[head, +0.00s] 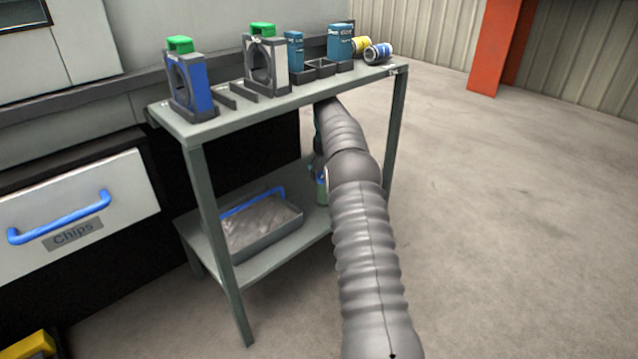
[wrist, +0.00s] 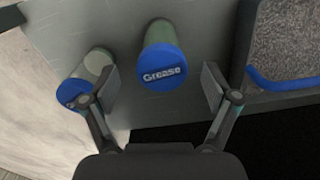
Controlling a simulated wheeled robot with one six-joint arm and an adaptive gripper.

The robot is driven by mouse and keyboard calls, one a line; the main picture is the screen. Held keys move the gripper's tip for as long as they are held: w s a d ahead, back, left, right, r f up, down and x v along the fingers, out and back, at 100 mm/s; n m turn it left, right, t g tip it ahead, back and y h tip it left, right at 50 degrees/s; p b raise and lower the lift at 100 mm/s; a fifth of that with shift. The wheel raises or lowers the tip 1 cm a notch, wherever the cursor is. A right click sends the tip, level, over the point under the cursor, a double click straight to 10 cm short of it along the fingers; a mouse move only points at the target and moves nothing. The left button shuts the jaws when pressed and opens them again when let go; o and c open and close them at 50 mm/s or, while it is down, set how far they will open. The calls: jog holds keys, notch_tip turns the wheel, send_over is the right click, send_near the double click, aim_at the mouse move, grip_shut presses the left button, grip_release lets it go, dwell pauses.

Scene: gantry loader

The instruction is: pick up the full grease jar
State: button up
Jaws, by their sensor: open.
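Two jars with blue lids show in the wrist view on the grey lower shelf (wrist: 135,115). The middle jar (wrist: 160,38) has a green body and a lid marked "Grease". The left jar (wrist: 97,66) has a paler, greyish body, and my left finger partly covers it. My gripper (wrist: 160,84) is open and empty, with its fingers to either side of the middle jar's lid. I cannot tell the gap to the jar. In the head view my arm hides most of the jar area; a bit of a greenish jar (head: 321,190) shows beside it.
A tray (head: 262,236) with a blue handle (head: 252,200) lies left of my arm on the lower shelf; it is at the wrist view's right. The cart's upper shelf (head: 215,128) holds holders, blue boxes and cans above. Floor right of the cart is clear.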

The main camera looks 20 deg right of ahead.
aim_at(322, 196)
jog(key=shift+w+d+f, duration=0.1)
jog(key=shift+w+f, duration=0.1)
jog(key=shift+f, duration=0.4)
jog(key=shift+a+f+b, duration=0.2)
jog(key=shift+f+b, duration=0.75)
jog(key=shift+f, duration=2.2)
jog(key=shift+c, duration=0.2)
jog(key=c, duration=1.3)
